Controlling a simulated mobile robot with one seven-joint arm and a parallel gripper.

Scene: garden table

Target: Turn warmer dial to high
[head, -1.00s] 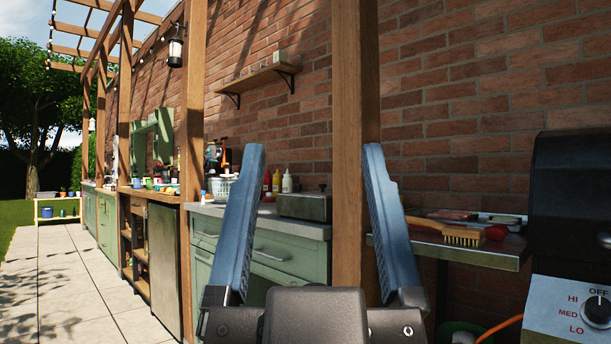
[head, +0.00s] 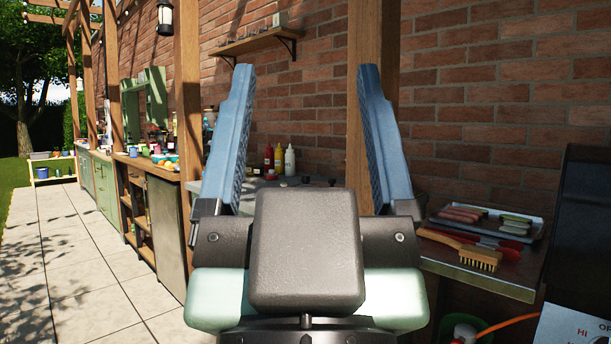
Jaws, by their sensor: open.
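My gripper (head: 306,80) is open and empty in the middle of the head view, its two blue fingers pointing up and away from me. Its dark body hides most of the counter behind it. Only small dark knob-like shapes (head: 307,181) show between the fingers, at the counter's level. I cannot tell whether they belong to a warmer, and no warmer dial can be made out. At the bottom right, the corner of a white dial panel (head: 566,328) on the black grill shows part of its lettering, including HI. Its knob is out of view.
A metal side shelf (head: 490,277) holds a tray (head: 535,228) of food and a wooden brush (head: 482,257). The black grill (head: 587,215) stands at the far right. A wooden post (head: 372,30) rises behind the right finger. Sauce bottles (head: 289,160) stand at the wall. Paving at left is clear.

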